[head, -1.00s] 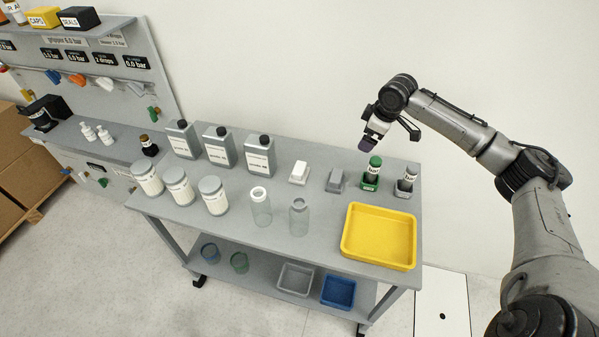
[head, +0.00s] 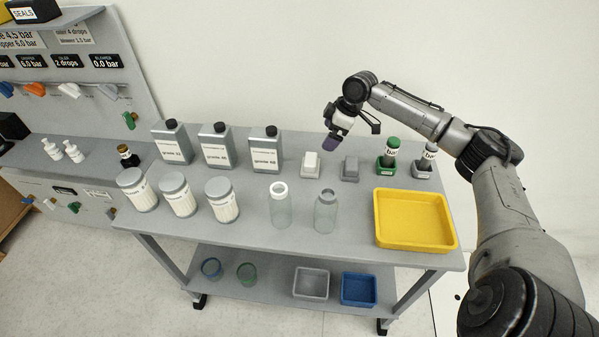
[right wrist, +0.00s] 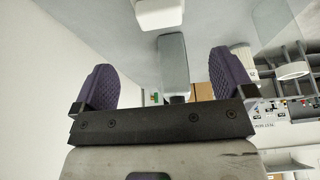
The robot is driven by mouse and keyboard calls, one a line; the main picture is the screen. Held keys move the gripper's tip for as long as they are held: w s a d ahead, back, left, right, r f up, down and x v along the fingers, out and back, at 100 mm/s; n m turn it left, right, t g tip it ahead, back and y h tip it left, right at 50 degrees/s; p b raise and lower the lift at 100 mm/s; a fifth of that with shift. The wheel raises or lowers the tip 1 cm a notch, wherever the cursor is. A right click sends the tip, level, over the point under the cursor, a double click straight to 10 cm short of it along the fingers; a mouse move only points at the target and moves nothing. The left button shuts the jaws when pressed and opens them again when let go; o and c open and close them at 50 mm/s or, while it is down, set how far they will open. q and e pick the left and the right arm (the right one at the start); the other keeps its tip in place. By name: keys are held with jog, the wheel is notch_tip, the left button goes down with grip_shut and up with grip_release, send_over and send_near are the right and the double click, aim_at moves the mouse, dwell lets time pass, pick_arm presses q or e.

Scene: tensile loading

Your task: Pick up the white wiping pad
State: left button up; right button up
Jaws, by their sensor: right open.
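The white wiping pad (head: 311,158) sits on a grey block-like base on the cart top, right of the grey canisters. In the right wrist view the white pad (right wrist: 158,12) shows at the top edge, partly cut off. My left gripper is not in view.
A yellow tray (head: 415,244) is at front right. Two clear glass bottles (head: 325,211) stand in front. Grey canisters (head: 218,148) and white-labelled jars (head: 179,195) stand to the left.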

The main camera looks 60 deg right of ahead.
aim_at(313, 159)
jog(key=b+x, duration=0.1)
jog(key=x, duration=0.6)
jog(key=shift+w+a+f+b, duration=0.1)
jog(key=shift+f+b, duration=0.25)
jog(key=shift+x, duration=0.8)
jog(key=shift+b+x, duration=1.05)
jog(key=shift+x, duration=1.25)
jog(key=shift+w+f, duration=0.15)
jog(key=shift+f, duration=0.15)
jog(key=shift+c, duration=0.2)
jog(key=shift+c, duration=0.7)
jog(key=c, duration=0.5)
